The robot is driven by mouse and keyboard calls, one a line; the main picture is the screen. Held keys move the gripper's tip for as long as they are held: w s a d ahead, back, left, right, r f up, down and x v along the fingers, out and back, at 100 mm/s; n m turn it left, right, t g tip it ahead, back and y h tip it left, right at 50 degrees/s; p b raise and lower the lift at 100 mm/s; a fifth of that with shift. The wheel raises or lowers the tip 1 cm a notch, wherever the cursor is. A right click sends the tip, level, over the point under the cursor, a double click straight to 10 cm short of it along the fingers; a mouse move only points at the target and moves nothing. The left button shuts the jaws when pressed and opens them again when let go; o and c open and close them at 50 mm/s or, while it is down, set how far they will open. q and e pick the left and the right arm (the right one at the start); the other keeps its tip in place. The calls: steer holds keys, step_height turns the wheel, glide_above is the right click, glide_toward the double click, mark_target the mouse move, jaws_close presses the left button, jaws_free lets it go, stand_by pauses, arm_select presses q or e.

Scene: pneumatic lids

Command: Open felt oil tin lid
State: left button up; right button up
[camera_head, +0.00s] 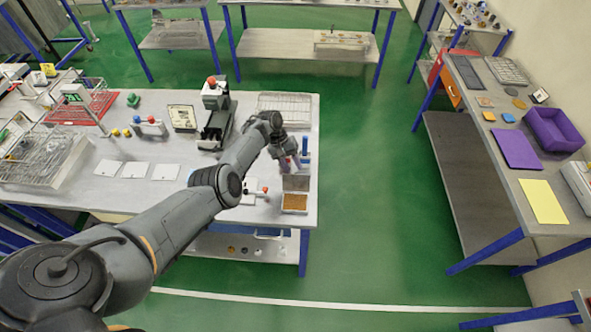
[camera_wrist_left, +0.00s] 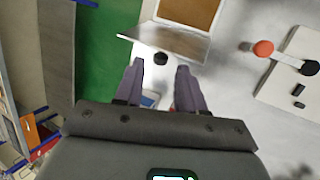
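The felt oil tin (camera_head: 294,202) stands near the front right corner of the left workbench, with brown felt showing inside. Its lid (camera_head: 296,183) is raised and stands up at the tin's back edge. In the left wrist view the brown felt (camera_wrist_left: 188,14) shows beyond the lid (camera_wrist_left: 165,43), which has a dark round knob (camera_wrist_left: 160,58) on the side facing me. My left gripper (camera_head: 291,163) is behind the lid in the head view. In the wrist view its two fingers (camera_wrist_left: 160,78) are apart and empty, just short of the knob. My right gripper is not in view.
A white plate with a red-and-black-knobbed lever (camera_wrist_left: 285,55) lies beside the tin. A wire rack (camera_head: 284,105) and a dark press-like device (camera_head: 215,115) stand behind. The workbench's right edge is close, with green floor (camera_head: 370,190) beyond.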

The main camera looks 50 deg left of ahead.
arm_select(q)
steer(key=p+v, duration=0.1)
steer(key=v, duration=0.5)
stand_by(0.3)
steer(key=s+a+f+m+g+y+p, duration=0.1)
steer(key=s+a+m+y+p, duration=0.15)
steer(key=s+y, duration=0.65)
steer(key=s+d+r+m+t+h+p, duration=0.1)
steer(key=s+d+r+m, duration=0.2)
steer(key=s+d, duration=0.3)
steer(key=s+d+r+m+t+h+p, duration=0.1)
steer(key=s+d+r, duration=0.4)
steer(key=d, duration=0.9)
steer(key=s+d+r+m+t+h+p, duration=0.1)
steer(key=s+d+r+m, duration=0.3)
steer(key=s+d, duration=0.5)
steer(key=shift+d+r+m+h+p, duration=0.35)
steer(key=shift+d+r+h+p, duration=0.25)
steer(key=shift+d, duration=0.35)
